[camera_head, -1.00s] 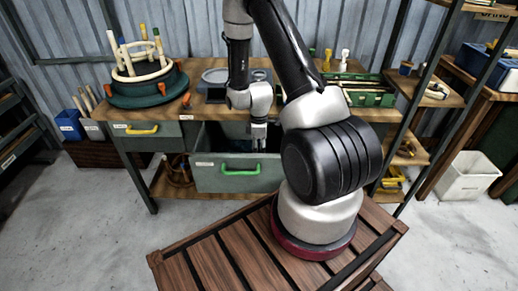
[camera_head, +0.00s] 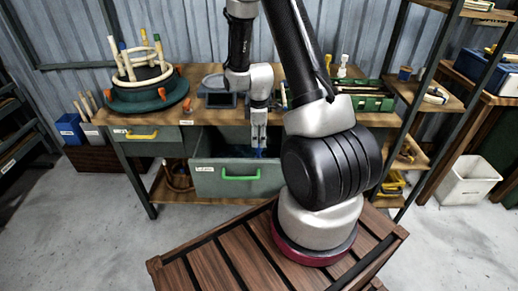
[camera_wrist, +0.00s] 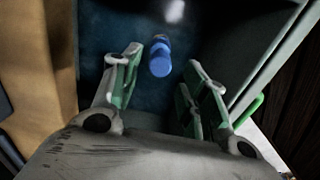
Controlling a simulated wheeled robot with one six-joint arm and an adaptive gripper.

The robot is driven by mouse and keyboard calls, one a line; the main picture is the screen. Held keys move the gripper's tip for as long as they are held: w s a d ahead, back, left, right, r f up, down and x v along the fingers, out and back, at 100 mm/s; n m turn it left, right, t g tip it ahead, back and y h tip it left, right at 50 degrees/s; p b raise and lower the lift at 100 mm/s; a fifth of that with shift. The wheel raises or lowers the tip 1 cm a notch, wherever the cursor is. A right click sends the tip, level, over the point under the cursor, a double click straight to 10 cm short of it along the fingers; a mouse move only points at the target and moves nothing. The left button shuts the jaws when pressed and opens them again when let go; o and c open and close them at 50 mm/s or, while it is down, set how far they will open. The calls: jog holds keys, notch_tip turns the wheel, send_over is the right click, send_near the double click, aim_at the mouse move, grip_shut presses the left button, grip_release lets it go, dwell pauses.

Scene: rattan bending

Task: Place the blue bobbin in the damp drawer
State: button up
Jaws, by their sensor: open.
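The open drawer (camera_head: 208,181) has a grey-green front, a small white label and a green handle; its label is too small to read. The blue bobbin (camera_wrist: 158,64) is in the drawer, over its dark blue floor, in the wrist view. In the head view only a bit of blue (camera_head: 260,153) shows below my fingertips. My gripper (camera_head: 259,145) points down into the drawer opening. In the wrist view its green-padded fingers (camera_wrist: 162,80) are spread apart on either side of the bobbin, with gaps on both sides. I cannot tell how far below the tips the bobbin is.
The drawer's side wall and front stand close to my gripper. A drawer with a yellow handle (camera_head: 142,135) is shut at left. The bench top (camera_head: 203,108) above holds a round green stand with pegs (camera_head: 146,98) and a green tray (camera_head: 372,103). A shelf rack stands at right.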

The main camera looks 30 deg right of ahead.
jog(key=s+a+r+m+t, duration=0.1)
jog(key=s+a+r+m, duration=0.1)
jog(key=r, duration=0.9)
jog(key=s+a+r+m+t, duration=0.1)
jog(key=s+r+m, duration=0.15)
jog(key=r, duration=0.85)
jog(key=s+a+r+m+t, duration=0.1)
jog(key=s+a+r+m, duration=0.1)
jog(key=s+r, duration=0.4)
jog(key=s+a+r+m+t, duration=0.1)
jog(key=s+r+m, duration=0.3)
jog(key=s, duration=0.7)
notch_tip(320, 180, up, 2)
jog(key=shift+s+a+r+m, duration=0.15)
jog(key=shift+s+a+m, duration=0.2)
jog(key=shift+a, duration=0.15)
jog(key=shift+w, duration=0.1)
